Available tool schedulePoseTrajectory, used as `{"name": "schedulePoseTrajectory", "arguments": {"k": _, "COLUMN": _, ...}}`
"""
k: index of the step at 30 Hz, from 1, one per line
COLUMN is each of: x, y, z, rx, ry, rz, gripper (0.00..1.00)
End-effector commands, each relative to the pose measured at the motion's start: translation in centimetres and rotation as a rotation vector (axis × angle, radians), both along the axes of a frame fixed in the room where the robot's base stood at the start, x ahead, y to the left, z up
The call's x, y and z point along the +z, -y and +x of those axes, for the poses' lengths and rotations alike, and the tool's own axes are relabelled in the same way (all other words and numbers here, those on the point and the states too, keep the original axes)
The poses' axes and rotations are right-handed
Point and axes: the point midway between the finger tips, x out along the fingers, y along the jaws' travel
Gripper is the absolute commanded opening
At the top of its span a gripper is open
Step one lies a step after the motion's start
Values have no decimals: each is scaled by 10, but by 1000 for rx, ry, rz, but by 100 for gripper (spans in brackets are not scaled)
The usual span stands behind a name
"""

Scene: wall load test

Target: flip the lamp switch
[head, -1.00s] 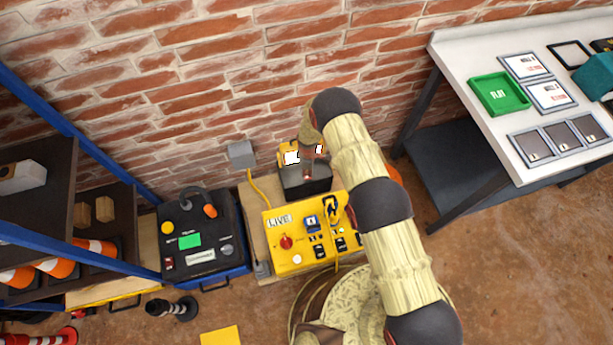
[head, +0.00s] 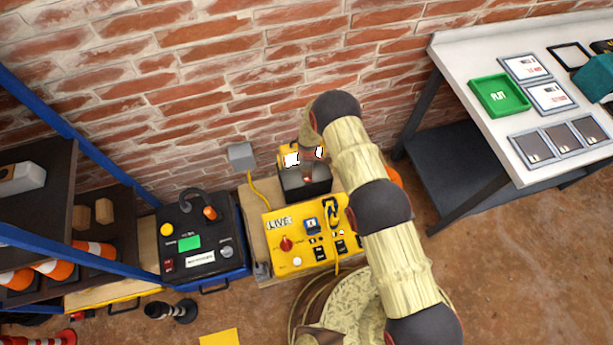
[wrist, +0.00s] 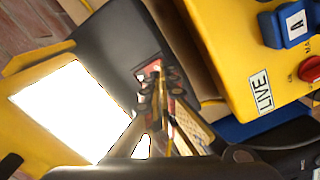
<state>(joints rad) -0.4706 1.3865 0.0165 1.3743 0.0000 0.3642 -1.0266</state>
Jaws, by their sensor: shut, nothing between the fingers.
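The yellow work lamp (head: 284,158) stands against the brick wall, and its panels look bright white. In the wrist view a bright panel (wrist: 75,110) fills the left side. The lamp's dark box (head: 318,187) has a small red spot on it, possibly the switch (head: 308,180). In the wrist view, red shows by my fingertips against the box. My gripper (wrist: 163,92) is shut and empty, close to the box face. I cannot tell whether it touches the switch, and the fingers hide part of it. The switch's position is unclear.
A yellow LIVE panel (head: 283,250) with a red knob and a cable stands just in front. A black case (head: 200,255) and a blue-framed shelf (head: 75,145) are left. A white-topped bench (head: 465,50) is right. Open floor lies at the lower right.

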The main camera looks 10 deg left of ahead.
Motion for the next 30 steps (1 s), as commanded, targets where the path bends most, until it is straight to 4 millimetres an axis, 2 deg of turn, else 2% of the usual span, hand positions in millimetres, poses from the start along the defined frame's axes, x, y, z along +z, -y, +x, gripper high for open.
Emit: {"name": "schedulePoseTrajectory", "arguments": {"k": 30, "x": -8, "y": 0, "z": 0, "rx": 0, "ry": 0, "rz": 0, "gripper": 0}}
